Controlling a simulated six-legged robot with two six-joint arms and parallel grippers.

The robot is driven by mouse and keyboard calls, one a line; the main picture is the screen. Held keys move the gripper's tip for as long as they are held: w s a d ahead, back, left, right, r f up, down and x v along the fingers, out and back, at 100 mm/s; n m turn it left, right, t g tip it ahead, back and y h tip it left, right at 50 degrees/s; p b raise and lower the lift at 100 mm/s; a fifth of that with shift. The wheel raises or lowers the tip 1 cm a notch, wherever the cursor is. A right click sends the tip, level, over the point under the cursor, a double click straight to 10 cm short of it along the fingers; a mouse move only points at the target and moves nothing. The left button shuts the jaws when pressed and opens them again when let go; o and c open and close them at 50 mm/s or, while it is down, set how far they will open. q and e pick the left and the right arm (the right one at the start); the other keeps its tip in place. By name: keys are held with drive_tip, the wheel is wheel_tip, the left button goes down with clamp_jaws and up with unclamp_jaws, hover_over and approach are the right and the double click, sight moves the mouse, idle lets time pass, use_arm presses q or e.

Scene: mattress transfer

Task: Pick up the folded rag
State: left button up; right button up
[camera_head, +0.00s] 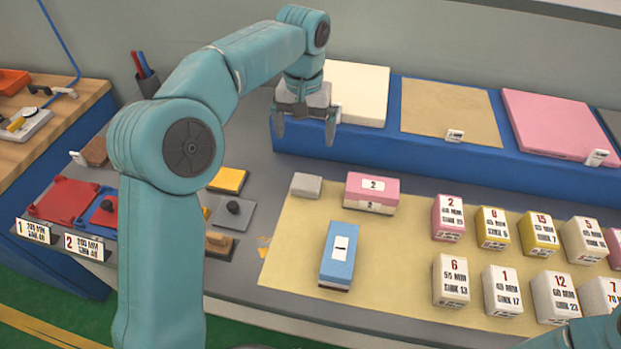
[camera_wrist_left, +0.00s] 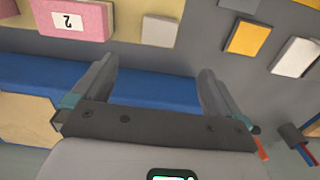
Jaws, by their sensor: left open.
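A small light grey flat block (camera_head: 306,185) lies at the left end of the tan mat; it may be the folded rag, but I cannot be sure. It also shows in the left wrist view (camera_wrist_left: 159,31), beyond the fingertips and roughly centred between them. My left gripper (camera_head: 304,126) is open and empty, fingers pointing down, in front of the blue raised ledge and behind the grey block in the picture. In the wrist view, my left gripper (camera_wrist_left: 156,77) has its two fingers wide apart with nothing between. My right gripper is out of view.
A pink block (camera_head: 372,190) and a blue block (camera_head: 339,254) stand near the grey block on the tan mat (camera_head: 290,250). Several labelled blocks fill the mat's right. The blue ledge (camera_head: 430,160) carries flat pads. A yellow pad (camera_head: 228,180) lies left.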

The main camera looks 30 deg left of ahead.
use_arm(q)
drive_tip(key=b, duration=0.1)
hover_over(306, 182)
wheel_tip(306, 182, down, 11)
drive_tip(key=shift+r, duration=0.1)
drive_tip(key=shift+f, duration=2.8)
drive_tip(key=c, duration=1)
